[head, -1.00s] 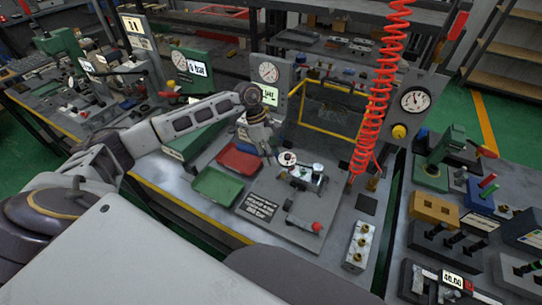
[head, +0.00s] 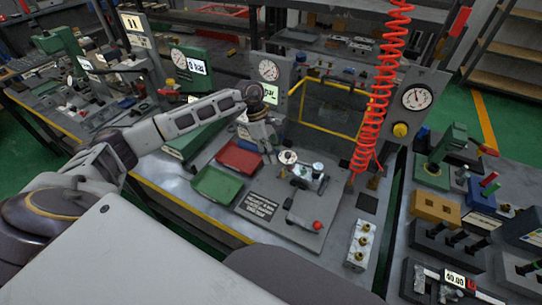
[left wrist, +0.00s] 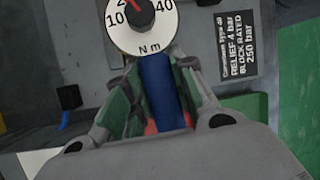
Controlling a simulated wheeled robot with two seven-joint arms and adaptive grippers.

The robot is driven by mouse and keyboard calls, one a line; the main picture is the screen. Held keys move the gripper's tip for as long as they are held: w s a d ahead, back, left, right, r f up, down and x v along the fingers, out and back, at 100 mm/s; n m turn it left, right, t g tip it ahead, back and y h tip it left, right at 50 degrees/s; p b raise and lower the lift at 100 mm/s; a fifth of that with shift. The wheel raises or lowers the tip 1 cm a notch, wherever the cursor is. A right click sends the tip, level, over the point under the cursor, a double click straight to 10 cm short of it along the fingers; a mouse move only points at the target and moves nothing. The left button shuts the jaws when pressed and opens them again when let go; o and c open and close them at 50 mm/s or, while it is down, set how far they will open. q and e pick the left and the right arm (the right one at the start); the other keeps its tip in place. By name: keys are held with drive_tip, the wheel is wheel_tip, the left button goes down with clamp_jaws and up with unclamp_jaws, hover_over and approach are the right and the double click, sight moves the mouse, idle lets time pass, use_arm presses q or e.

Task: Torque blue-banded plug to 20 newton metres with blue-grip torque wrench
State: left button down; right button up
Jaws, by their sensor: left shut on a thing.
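My left gripper (head: 268,150) is over the left side of the fixture plate, its fingers pointing down. In the left wrist view it (left wrist: 158,100) is shut around the blue grip of the torque wrench (left wrist: 160,85). The wrench's round white dial (left wrist: 142,22) reads in N m, with 10 and 40 visible; the top is cut off. The dial also shows in the head view (head: 288,157), beside the metal valve block (head: 306,176). The blue-banded plug cannot be made out, and whether the wrench is seated on it is hidden. My right gripper is not in view.
A red tray (head: 240,158) and a green tray (head: 216,185) lie left of the fixture plate (head: 262,208). A red-ended clamp handle (head: 317,225) is at the plate's front. A red coiled hose (head: 374,110) hangs to the right. A gauge panel (head: 270,72) stands behind.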

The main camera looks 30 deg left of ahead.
use_arm(q)
drive_tip(key=shift+w, duration=0.3)
drive_tip(key=shift+w+m+g+b, duration=0.3)
drive_tip(key=shift+w+m+b, duration=0.3)
drive_tip(key=shift+b, duration=0.2)
drive_tip(key=shift+w, duration=0.15)
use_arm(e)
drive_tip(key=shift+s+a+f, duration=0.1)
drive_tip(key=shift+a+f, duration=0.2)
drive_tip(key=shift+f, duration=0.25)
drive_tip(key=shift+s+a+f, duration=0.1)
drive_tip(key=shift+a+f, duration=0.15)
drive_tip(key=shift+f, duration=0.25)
use_arm(q)
drive_tip(key=shift+w+m+b, duration=0.4)
drive_tip(key=shift+w+b, duration=0.1)
drive_tip(key=shift+b, duration=0.15)
drive_tip(key=shift+w+d+m+g+b, duration=0.1)
drive_tip(key=shift+w+m+g+b, duration=0.3)
drive_tip(key=shift+w+m+b, duration=0.3)
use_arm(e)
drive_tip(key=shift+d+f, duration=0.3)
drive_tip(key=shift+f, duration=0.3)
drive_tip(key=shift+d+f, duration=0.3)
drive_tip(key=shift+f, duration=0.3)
